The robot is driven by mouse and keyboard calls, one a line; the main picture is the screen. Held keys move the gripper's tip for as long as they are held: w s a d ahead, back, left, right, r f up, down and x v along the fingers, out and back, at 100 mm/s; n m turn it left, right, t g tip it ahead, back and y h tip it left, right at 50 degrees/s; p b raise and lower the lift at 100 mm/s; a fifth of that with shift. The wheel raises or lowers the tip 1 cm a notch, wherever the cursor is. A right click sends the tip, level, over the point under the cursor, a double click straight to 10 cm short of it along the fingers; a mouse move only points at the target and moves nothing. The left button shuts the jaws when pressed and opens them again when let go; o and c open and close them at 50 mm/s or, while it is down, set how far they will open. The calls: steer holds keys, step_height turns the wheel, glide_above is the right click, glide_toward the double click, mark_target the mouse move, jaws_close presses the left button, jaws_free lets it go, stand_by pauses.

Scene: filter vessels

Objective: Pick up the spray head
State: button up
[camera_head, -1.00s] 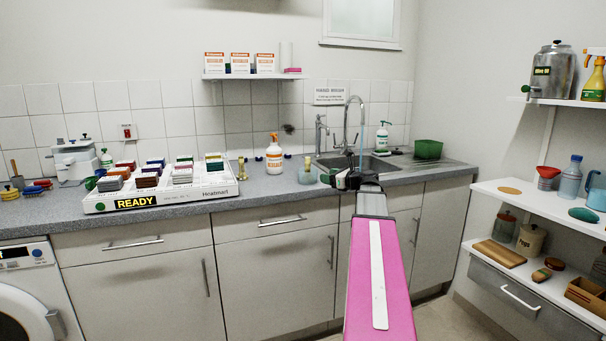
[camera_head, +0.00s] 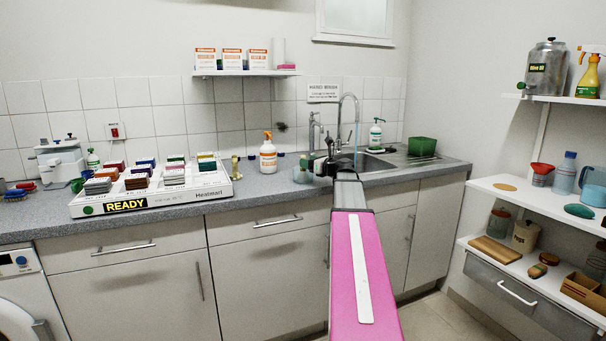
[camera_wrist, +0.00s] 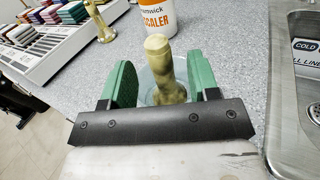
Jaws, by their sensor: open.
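My gripper (camera_head: 314,168) is over the worktop just left of the sink. In the wrist view its two green fingers (camera_wrist: 159,78) are open, one on each side of an upright, knobbly, brass-coloured piece (camera_wrist: 160,62). That piece has a rounded top and stands in or in front of a clear round vessel (camera_wrist: 147,88). Its lower part is hidden by my gripper. A similar brass-coloured piece (camera_wrist: 98,22) stands farther left; it also shows in the head view (camera_head: 235,167). I cannot tell for certain which piece is the spray head. No gap-free contact with the fingers shows.
A white descaler bottle (camera_wrist: 160,18) with an orange trigger top stands close behind. The steel sink (camera_wrist: 285,75) lies right. A white tray (camera_head: 155,197) of coloured blocks is left. A yellow spray bottle (camera_head: 589,78) stands on the right shelf.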

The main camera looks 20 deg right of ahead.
steer(key=x, duration=0.3)
steer(key=shift+w, duration=0.15)
jaws_close()
